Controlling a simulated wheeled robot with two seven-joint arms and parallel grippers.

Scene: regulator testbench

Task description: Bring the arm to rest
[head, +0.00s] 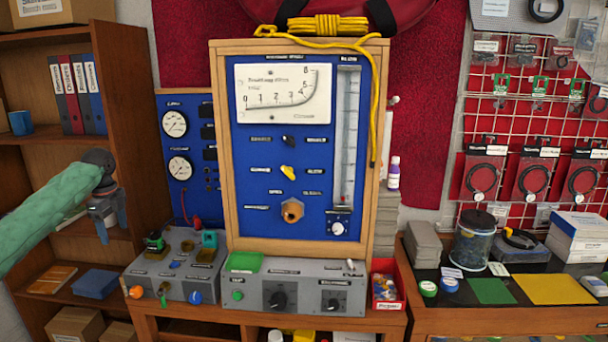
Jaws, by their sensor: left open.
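My left arm, in a green sleeve (52,212), reaches in from the left edge of the head view. Its gripper (108,224) hangs at the arm's end with its fingers pointing down. It is open, and nothing shows between the fingers. It is in front of the wooden shelf (125,130), left of the blue gauge panel (172,98) and apart from the bench. The wood-framed test panel (218,150), with a dial, a flow tube, knobs and a brass fitting, stands upright in the middle. My right gripper is out of the picture.
A grey control box (262,300) with knobs sits below the test panel. A smaller grey box (165,270) with valves stands left of it. A red bin (402,276) is at its right. A glass jar (468,250) and cartons (578,238) stand on the right table.

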